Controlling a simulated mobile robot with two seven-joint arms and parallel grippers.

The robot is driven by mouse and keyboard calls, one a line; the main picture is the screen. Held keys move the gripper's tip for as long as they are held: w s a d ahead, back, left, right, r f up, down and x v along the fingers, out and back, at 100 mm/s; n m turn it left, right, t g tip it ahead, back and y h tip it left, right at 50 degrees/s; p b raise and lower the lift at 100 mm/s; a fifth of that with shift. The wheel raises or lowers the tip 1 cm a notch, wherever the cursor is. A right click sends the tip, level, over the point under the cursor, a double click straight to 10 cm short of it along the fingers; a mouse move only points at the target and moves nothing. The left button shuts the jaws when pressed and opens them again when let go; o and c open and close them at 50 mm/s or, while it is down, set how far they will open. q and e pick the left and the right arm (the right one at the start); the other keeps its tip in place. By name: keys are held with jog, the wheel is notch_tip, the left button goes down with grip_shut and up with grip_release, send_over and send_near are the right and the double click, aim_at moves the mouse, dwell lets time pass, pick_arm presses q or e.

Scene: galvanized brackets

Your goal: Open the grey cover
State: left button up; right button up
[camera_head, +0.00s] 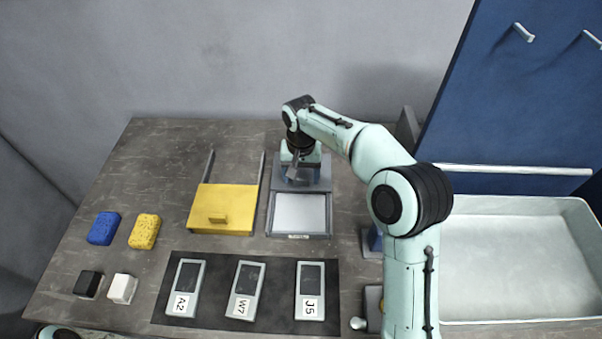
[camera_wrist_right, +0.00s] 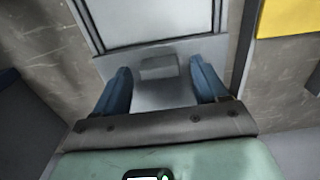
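The grey cover (camera_head: 321,184) lies at the far end of its rails, behind a pale, framed panel or shallow tray (camera_head: 299,212) that shows uncovered. In the right wrist view the cover (camera_wrist_right: 160,95) carries a small grey block handle (camera_wrist_right: 158,67). My right gripper (camera_head: 299,178) is over the cover, pointing down. Its two blue fingers (camera_wrist_right: 160,85) stand apart on either side of the handle, with gaps; it is open and holds nothing. My left gripper is not in view; only a bit of my left arm shows at the bottom left.
A yellow cover (camera_head: 225,203) on rails sits to the left. A dark mat (camera_head: 215,311) with several labelled devices lies in front. A blue sponge (camera_head: 103,228), yellow sponge (camera_head: 145,231) and two small blocks are at the left. A white bin (camera_head: 510,265) stands right.

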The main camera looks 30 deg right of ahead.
notch_tip(320, 180, up, 8)
jog(key=shift+f+p, duration=0.2)
jog(key=shift+p, duration=0.45)
jog(key=shift+f, duration=0.1)
